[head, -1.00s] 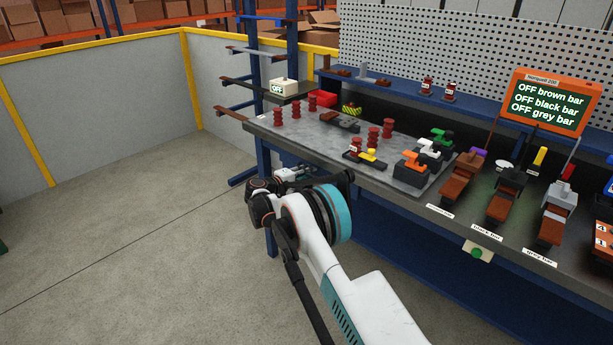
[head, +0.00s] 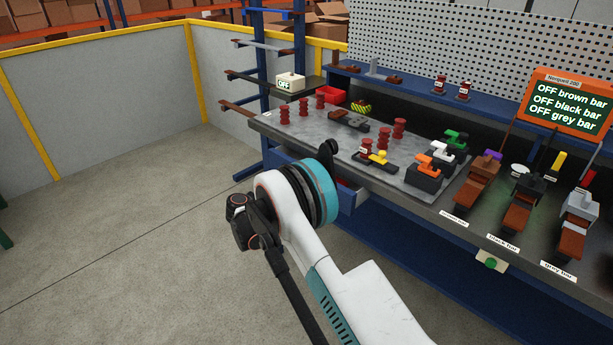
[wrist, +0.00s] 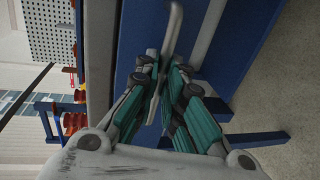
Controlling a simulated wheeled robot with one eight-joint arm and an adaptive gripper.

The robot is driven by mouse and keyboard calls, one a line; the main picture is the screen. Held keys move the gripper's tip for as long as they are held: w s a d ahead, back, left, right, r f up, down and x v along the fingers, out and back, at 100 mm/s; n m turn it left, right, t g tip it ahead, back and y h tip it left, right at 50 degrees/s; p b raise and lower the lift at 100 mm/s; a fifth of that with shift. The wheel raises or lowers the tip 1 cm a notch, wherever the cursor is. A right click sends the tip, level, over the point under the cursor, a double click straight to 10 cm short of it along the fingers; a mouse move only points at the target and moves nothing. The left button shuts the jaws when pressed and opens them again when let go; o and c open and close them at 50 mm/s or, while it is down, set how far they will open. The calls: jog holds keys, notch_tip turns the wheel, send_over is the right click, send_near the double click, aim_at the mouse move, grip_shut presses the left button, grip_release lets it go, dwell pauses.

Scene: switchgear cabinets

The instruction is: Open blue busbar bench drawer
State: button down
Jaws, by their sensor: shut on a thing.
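The blue drawer (head: 349,201) is under the left part of the bench in the head view, largely hidden behind my arm. Its visible right end stands out from the bench front, and a bit of its inside shows. In the wrist view, the blue drawer front (wrist: 138,30) fills the middle, with a pale grey bar handle (wrist: 174,22) across it. My gripper (wrist: 163,70) is shut on the handle, one finger on each side. In the head view the fingers are hidden behind my wrist.
The bench top (head: 340,158) carries red insulators, switches and bars. A green button (head: 491,263) sits on the bench front at right. The floor (head: 130,250) at left is clear.

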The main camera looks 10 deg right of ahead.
jog(key=f+v, duration=0.2)
jog(key=v, duration=1.1)
jog(key=shift+s+a+f, duration=0.3)
jog(key=shift+a+f, duration=0.05)
jog(key=shift+f, duration=0.05)
jog(key=c, duration=1.7)
grip_release()
jog(key=v, duration=1.2)
